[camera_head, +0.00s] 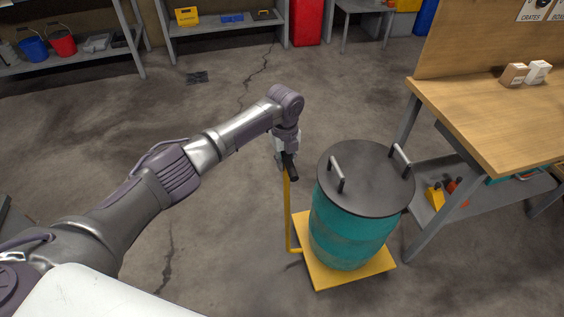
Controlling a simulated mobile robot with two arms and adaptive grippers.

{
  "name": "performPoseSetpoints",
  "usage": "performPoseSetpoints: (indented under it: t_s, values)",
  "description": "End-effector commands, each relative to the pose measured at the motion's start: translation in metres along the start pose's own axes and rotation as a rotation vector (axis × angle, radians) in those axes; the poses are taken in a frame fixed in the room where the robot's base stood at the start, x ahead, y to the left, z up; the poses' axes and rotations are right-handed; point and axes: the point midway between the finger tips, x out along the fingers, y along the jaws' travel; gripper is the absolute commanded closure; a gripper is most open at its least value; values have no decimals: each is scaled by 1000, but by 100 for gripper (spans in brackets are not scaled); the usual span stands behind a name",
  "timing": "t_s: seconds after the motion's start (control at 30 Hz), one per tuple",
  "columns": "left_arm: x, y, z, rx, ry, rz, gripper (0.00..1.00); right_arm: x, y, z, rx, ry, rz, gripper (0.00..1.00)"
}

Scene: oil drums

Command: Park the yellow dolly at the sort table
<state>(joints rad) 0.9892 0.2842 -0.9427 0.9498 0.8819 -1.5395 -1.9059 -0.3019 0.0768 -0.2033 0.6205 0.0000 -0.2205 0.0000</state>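The yellow dolly (320,273) stands on the floor just left of the sort table (505,115). Its upright yellow post (287,215) rises at its left side to a dark grip bar (292,170). A teal drum (347,232) with a dark lid and two raised lid handles stands upright on the dolly. My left gripper (284,160) is at the top of the post, at the grip bar; its fingers are too small and hidden to show whether they are closed on it. My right gripper is not in view.
The table's metal leg (428,218) and lower shelf (470,205) are close to the drum's right side. Shelves (85,55) with buckets and a red cabinet (306,22) line the back. Cracked concrete floor is open behind the dolly and to its left.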

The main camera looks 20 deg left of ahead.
Motion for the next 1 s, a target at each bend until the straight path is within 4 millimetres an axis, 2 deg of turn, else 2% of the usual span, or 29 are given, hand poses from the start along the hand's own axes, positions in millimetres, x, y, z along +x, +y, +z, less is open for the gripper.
performPoseSetpoints:
  t_s: [0.2, 0.23, 0.37, 0.73, 0.87, 1.0]
  values:
    - [-2, -4, 0, 3, -2, -14, 100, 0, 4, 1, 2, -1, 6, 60]
    - [-3, -4, -1, 3, -2, -14, 73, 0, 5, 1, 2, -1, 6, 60]
    - [-2, -4, -1, 3, -2, -13, 52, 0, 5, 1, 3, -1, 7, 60]
    - [-6, -2, 0, 3, -1, -8, 52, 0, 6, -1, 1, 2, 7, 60]
    - [-25, -3, 0, 5, -3, -11, 52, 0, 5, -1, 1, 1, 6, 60]
    - [-55, -3, 0, 4, -3, -12, 52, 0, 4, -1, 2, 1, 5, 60]
